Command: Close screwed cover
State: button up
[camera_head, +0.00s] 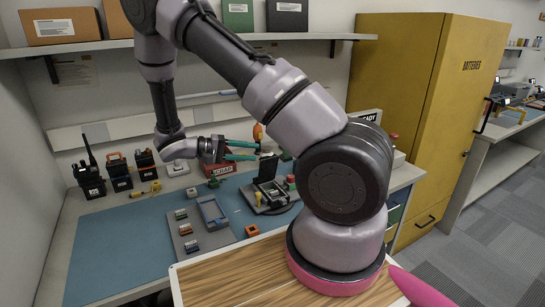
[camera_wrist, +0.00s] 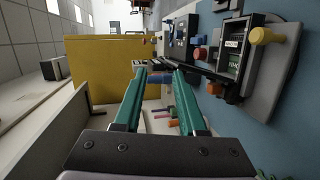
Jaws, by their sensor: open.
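The unit with the cover is a small dark box (camera_head: 272,195) on a grey round-edged stand on the blue mat. Its dark cover (camera_head: 268,168) stands raised, and the inside shows. A yellow knob (camera_head: 258,199) stands at its left front side. In the wrist view, turned sideways, the open box (camera_wrist: 236,52) and yellow knob (camera_wrist: 267,35) are at the upper right. The cover (camera_wrist: 205,73) shows there as a thin dark edge. My gripper (camera_head: 258,151) is behind and above the box, with teal fingers apart. Between the fingertips (camera_wrist: 160,72) I see nothing held.
Several radios (camera_head: 118,170) stand at the back left. A grey tray with blue and small coloured parts (camera_head: 196,228) lies left of the box. A red bin (camera_head: 219,170) is behind. A yellow cabinet (camera_head: 405,90) stands right. The mat's left part (camera_head: 125,245) is clear.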

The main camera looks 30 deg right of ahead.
aim_at(266, 166)
notch_tip(266, 166, down, 5)
jog(key=w+n+t+h, duration=0.2)
jog(key=t+h, duration=0.1)
jog(key=d, duration=0.9)
jog(key=shift+w+d+r, duration=0.1)
jog(key=shift+w+d, duration=0.05)
jog(key=shift+d, duration=0.2)
grip_shut()
dwell(0.9)
